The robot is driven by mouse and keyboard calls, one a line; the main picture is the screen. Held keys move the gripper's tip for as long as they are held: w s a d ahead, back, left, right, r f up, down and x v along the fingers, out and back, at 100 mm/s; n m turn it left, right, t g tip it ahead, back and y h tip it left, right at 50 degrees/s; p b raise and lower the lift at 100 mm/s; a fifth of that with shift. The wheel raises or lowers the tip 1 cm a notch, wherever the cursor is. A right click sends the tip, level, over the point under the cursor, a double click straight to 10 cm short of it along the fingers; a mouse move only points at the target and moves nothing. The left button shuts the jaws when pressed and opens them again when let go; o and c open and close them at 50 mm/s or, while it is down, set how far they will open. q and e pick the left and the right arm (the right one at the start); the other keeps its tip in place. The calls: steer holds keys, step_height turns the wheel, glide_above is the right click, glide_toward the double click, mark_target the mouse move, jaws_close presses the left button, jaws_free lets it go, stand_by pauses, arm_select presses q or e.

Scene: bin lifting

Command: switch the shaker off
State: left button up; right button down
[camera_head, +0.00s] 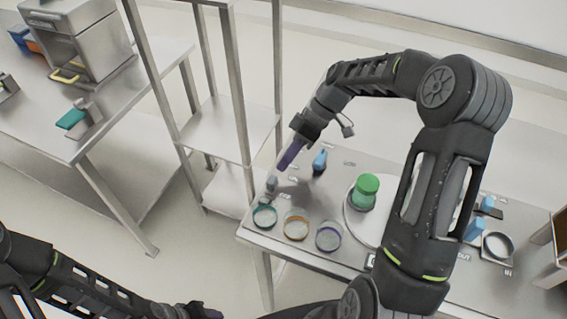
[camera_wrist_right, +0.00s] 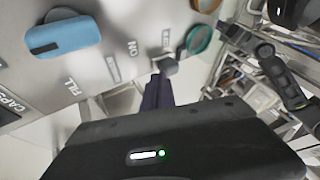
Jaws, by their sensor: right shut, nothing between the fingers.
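A small grey switch-like block (camera_head: 271,184) stands at the left end of the bench, and it also shows in the right wrist view (camera_wrist_right: 168,66), near a printed "ON" label. My right gripper (camera_head: 282,166) has its purple fingers shut and empty, pointing down toward this block. In the right wrist view the fingertips (camera_wrist_right: 157,80) appear just short of the block; I cannot tell whether they touch. A green-capped jar (camera_head: 364,190) stands on a round white plate (camera_head: 352,217), perhaps the shaker. My left gripper (camera_head: 201,312) is low at the bottom edge, its fingers unclear.
Green, orange and blue-purple rings (camera_head: 265,217) (camera_head: 296,228) (camera_head: 329,237) lie along the bench's front edge. A blue object (camera_head: 319,161) stands right of my right gripper. A metal shelf rack (camera_head: 222,125) is behind left. My right arm covers the bench's middle right.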

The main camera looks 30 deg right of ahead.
steer(key=b+v, duration=0.1)
steer(key=v, duration=0.4)
steer(key=shift+w+d, duration=0.1)
steer(key=shift+d, duration=0.2)
